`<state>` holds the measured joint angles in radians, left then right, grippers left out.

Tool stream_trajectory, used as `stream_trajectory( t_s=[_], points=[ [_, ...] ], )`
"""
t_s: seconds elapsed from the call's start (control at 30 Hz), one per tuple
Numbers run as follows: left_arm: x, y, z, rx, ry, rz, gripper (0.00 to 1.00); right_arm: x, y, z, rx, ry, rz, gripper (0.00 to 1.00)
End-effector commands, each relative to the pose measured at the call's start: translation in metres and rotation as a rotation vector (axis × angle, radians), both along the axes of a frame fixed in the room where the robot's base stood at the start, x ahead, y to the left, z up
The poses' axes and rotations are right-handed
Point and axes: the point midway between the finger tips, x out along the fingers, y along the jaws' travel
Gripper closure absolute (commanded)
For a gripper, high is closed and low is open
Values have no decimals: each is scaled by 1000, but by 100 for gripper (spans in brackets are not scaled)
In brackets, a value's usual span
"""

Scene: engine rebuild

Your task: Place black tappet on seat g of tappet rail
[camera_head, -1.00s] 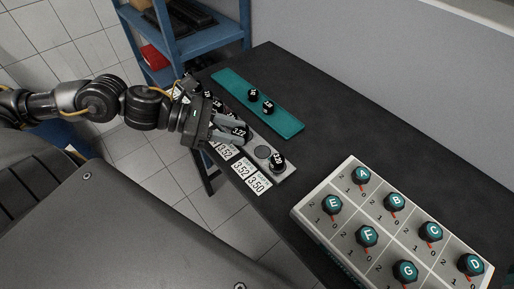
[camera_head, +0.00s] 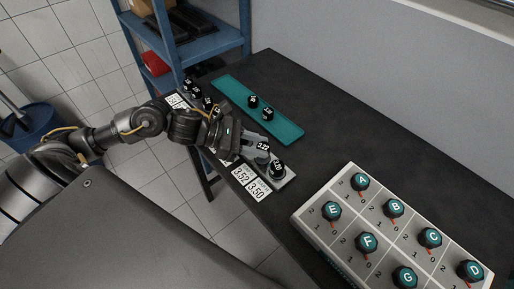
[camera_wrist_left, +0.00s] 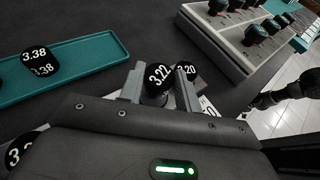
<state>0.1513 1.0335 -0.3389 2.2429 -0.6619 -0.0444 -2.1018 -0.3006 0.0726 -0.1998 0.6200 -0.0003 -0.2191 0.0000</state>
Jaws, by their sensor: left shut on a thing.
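My left gripper (camera_head: 256,147) is shut on a black tappet marked 3.22 (camera_head: 263,146). The tappet also shows between the fingers in the left wrist view (camera_wrist_left: 158,78). It is over or just beside the near end of the light grey tappet rail (camera_head: 289,179), close to the round seat (camera_head: 262,159) before the last tappet. I cannot tell whether it touches the seat. A black tappet marked 3.20 (camera_head: 278,167) stands on the rail's end. A dark jointed shape at the right of the wrist view may be my right arm; its jaws are unclear.
A teal tray (camera_head: 290,133) behind the rail holds two black tappets (camera_head: 268,114). More tappets (camera_head: 207,103) stand at the rail's far end. White number cards (camera_head: 257,188) lie in front. A box with lettered teal knobs (camera_head: 345,235) stands at right. A blue shelf (camera_head: 205,42) is behind.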

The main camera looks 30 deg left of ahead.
Motion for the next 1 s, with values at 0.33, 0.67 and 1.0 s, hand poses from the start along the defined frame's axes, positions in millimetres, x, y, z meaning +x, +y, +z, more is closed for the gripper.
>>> stream_trajectory(
  t_s=[0.33,0.67,1.0],
  points=[
    [-1,0,-21,1,0,1,90,0,-2,9,-2,1,1,64],
    [-1,1,-23,1,1,1,57,0,-9,5,-11,1,3,64],
    [-1,1,-23,1,1,1,45,0,-8,6,-11,1,3,64]
  ],
)
